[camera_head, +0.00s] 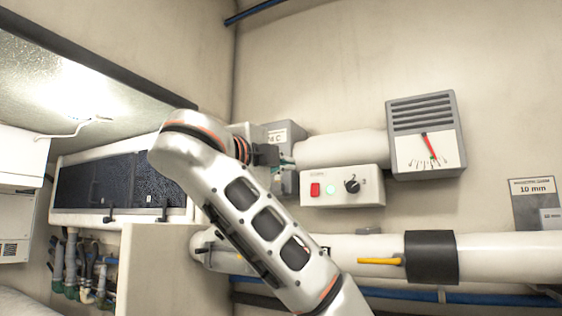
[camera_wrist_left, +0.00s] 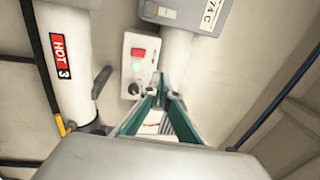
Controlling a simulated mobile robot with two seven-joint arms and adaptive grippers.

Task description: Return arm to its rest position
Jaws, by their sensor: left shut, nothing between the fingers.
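My left arm crosses the middle of the head view, rising from the bottom to a bend at upper left. My left gripper (camera_head: 286,161) is small and partly hidden there, in front of the wall fittings beside the control box. In the left wrist view its two green fingers (camera_wrist_left: 163,86) come together at the tips, shut with nothing between them. The control box (camera_head: 366,193) has a red switch, a green light and a black knob; it also shows just beyond the fingers in the left wrist view (camera_wrist_left: 141,49). My right gripper is not in view.
A gauge (camera_head: 428,152) with a red needle hangs above right of the control box. A white pipe (camera_head: 507,258) with a black collar and yellow lever (camera_head: 379,261) runs below. A dark-windowed cabinet (camera_head: 121,182) and hoses are at left. A pipe labelled HOT (camera_wrist_left: 66,85) shows in the wrist view.

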